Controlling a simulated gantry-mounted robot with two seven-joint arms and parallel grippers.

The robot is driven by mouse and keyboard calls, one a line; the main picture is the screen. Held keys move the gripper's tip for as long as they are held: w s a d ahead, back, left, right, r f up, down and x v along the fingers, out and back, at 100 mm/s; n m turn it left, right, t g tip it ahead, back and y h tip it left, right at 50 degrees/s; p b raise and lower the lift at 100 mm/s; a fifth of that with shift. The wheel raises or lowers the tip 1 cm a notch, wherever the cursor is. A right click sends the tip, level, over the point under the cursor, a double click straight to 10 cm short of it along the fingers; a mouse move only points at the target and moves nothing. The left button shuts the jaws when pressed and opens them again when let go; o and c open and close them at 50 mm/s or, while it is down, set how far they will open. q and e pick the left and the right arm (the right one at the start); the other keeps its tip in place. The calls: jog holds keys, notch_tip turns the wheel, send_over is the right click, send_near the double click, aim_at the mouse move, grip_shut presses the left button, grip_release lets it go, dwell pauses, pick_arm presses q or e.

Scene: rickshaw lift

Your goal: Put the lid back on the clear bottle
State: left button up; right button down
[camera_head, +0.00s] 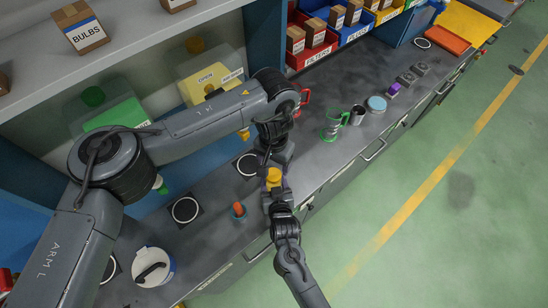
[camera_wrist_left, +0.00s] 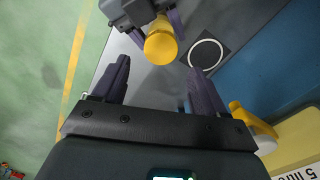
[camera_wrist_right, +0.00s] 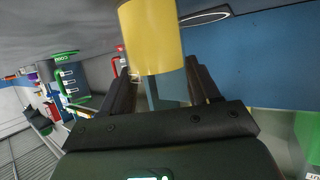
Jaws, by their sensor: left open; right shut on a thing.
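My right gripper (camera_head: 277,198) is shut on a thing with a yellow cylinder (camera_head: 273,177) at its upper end. In the right wrist view the yellow cylinder (camera_wrist_right: 152,35) sits above a see-through bluish part between the fingers, which looks like the clear bottle (camera_wrist_right: 166,90). Whether the yellow part is a seated lid I cannot tell. My left gripper (camera_wrist_left: 160,88) is open and empty. Its fingers spread on either side, short of the yellow cylinder (camera_wrist_left: 161,42), which shows ahead of them. In the head view the left wrist is just above the yellow part.
A white pot with a black handle (camera_head: 153,267) stands at the near left of the counter. An orange-topped item (camera_head: 238,210) and a ring mark (camera_head: 185,210) lie left of the grippers. A green-framed clear vessel (camera_head: 332,124) and a metal cup (camera_head: 357,115) stand farther right.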

aim_at(275, 175)
pick_arm(q)
jog(key=shift+f, duration=3.1)
jog(key=c, duration=1.1)
jog(key=m, duration=0.3)
jog(key=shift+s, duration=0.1)
jog(key=m, duration=0.4)
jog(key=shift+m, duration=0.3)
jog(key=m, duration=0.5)
jog(key=shift+s, duration=0.1)
jog(key=o, duration=1.2)
jog(key=shift+d, duration=0.1)
jog(key=shift+c, duration=0.2)
